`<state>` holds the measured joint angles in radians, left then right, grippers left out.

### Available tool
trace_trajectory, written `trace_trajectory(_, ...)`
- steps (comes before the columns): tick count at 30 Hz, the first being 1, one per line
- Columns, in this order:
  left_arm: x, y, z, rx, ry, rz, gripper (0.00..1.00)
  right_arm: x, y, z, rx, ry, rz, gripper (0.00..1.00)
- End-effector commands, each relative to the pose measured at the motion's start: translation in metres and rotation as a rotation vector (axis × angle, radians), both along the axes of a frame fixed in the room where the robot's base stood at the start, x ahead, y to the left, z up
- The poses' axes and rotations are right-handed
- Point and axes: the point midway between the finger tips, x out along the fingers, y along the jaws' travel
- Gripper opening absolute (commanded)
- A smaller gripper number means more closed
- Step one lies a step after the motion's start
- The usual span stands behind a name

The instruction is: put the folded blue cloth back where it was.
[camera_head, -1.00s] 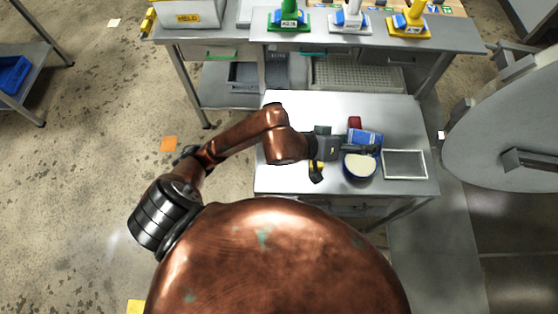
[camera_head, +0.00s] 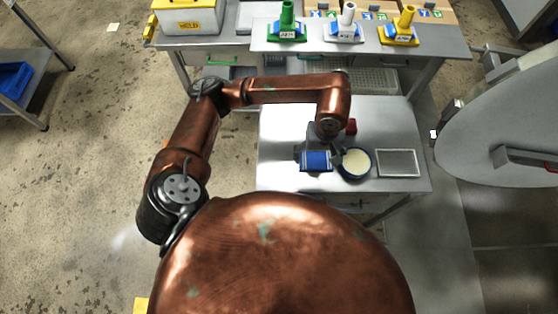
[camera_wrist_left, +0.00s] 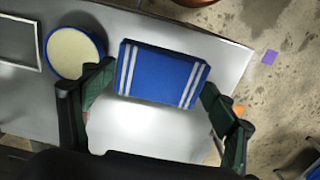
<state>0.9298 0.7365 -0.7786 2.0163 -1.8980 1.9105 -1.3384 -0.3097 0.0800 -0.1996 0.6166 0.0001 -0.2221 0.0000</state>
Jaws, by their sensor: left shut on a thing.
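The folded blue cloth (camera_head: 316,161) is at the left part of the small steel table, left of the round bowl. In the left wrist view the cloth (camera_wrist_left: 160,75) shows white stripes near both ends and lies between the two fingers. My left gripper (camera_head: 318,156) is shut on the cloth across its length, pointing down over the table. In the left wrist view the gripper's fingers (camera_wrist_left: 158,80) stand at the cloth's two ends. Whether the cloth touches the table is hard to tell. My right gripper is not in view.
The small steel table (camera_head: 283,125) carries a blue-rimmed bowl (camera_head: 355,162) with pale contents, a shallow framed tray (camera_head: 398,163) and a small red item (camera_head: 351,126). Behind stands a bench (camera_head: 240,42) with colored stands. A large rounded grey door (camera_head: 500,125) is at the right.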

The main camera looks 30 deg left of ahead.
Motion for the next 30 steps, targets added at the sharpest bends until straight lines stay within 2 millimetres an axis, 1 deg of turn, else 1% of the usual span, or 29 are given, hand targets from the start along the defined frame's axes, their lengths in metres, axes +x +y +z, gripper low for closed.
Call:
trace_trajectory(1,-0.003,0.011,-0.005,0.003,0.004,0.005,0.55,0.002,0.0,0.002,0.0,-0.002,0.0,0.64)
trace_trajectory(10,-0.013,0.081,-0.036,0.003,0.003,0.005,0.55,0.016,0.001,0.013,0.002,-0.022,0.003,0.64)
trace_trajectory(15,-0.016,0.106,-0.068,0.001,0.003,0.003,0.55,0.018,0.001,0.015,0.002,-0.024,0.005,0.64)
trace_trajectory(18,-0.017,0.115,-0.08,0.0,0.001,0.001,0.55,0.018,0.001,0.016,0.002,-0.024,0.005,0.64)
trace_trajectory(25,-0.018,0.128,-0.096,0.001,0.001,0.0,0.55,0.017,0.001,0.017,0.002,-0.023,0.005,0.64)
trace_trajectory(30,-0.018,0.127,-0.119,-0.003,-0.001,-0.001,0.55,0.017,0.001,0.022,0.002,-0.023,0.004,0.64)
